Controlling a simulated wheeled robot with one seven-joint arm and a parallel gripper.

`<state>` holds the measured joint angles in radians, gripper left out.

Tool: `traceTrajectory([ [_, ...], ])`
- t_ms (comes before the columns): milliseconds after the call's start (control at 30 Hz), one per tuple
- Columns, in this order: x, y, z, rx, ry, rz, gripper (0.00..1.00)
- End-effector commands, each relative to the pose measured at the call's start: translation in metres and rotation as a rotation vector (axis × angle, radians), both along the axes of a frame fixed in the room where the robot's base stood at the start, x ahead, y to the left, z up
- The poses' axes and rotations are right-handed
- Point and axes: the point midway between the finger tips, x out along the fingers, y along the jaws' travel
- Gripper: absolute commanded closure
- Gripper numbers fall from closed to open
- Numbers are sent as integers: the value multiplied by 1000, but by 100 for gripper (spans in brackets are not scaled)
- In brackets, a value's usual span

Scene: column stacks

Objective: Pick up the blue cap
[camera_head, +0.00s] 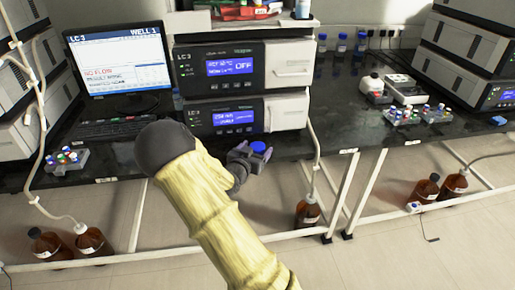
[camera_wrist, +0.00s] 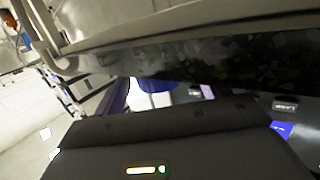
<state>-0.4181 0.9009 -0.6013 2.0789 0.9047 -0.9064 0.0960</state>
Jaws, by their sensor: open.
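My gripper (camera_head: 252,162) is at the front edge of the black bench, below the lower LC3 unit. It is open. A round blue cap (camera_head: 258,147) shows at its fingers; I cannot tell whether the fingers touch it or what it rests on. In the wrist view a blue piece (camera_wrist: 158,84) shows just past the dark gripper body, partly hidden by it. Another small blue piece (camera_head: 498,120) lies near the front edge of the right bench.
The stacked LC3 units (camera_head: 222,65) stand behind my gripper. A monitor (camera_head: 124,65) and a vial rack (camera_head: 66,160) are to the left. More vial racks (camera_head: 403,116) sit on the right bench. Brown bottles (camera_head: 307,213) stand below. A white tube hangs right of my gripper.

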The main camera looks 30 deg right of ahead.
Motion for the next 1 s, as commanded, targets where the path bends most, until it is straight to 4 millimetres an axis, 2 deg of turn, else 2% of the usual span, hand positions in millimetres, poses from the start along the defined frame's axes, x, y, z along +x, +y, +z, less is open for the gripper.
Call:
traceTrajectory([
  [200, 0, 0, 0, 0, 0, 0, 26],
  [400, 0, 0, 0, 0, 0, 0, 65],
  [433, 0, 0, 0, 0, 0, 0, 69],
  [800, 0, 0, 1, 0, 0, -1, 69],
  [1000, -3, -2, 14, 0, 0, -6, 70],
])
